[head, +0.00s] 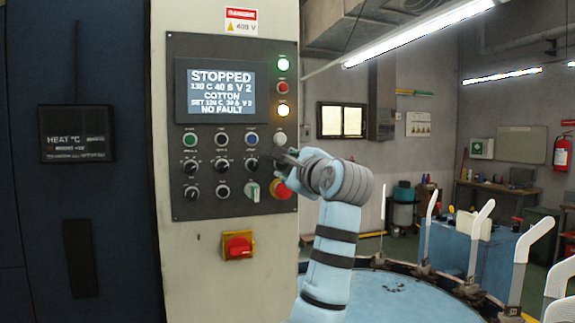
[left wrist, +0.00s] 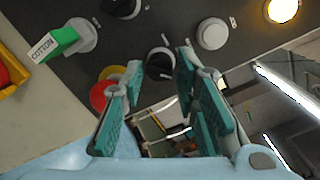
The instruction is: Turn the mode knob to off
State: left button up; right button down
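A dark grey control panel (head: 215,205) carries several black knobs and round buttons. Their small labels are too blurred to read, so I cannot tell by name which knob is the mode knob. My left gripper (head: 288,158) is at the panel's right edge. In the left wrist view its teal fingers (left wrist: 160,72) are open, with a black knob (left wrist: 160,64) between the tips. I cannot tell whether they touch it. In the head view the gripper mostly hides this knob. A green selector with a "COTTON" tag (left wrist: 58,42) sits lower on the panel, also in the head view (head: 253,190).
A red mushroom button (head: 281,190) sits just below the gripper. A white button (head: 280,138) is just above it. The screen (head: 221,90) reads STOPPED, COTTON, NO FAULT. A red rotary switch (head: 238,246) is below the panel. A blue round table (head: 400,300) stands at right.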

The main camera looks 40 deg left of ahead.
pick_arm(q)
jog(key=shift+s+r, duration=0.1)
jog(key=shift+s, duration=0.15)
jog(key=shift+w, duration=0.1)
grip_shut()
jog(key=shift+n, duration=0.4)
jog(key=n+p, duration=0.1)
jog(key=n, duration=0.1)
jog(key=shift+r+n+p, duration=0.15)
jog(key=shift+n+p, duration=0.15)
jog(key=shift+n, duration=0.1)
jog(key=n+p, duration=0.1)
jog(key=n, duration=0.4)
jog(key=shift+r+h, duration=0.1)
jog(key=shift+h, duration=0.2)
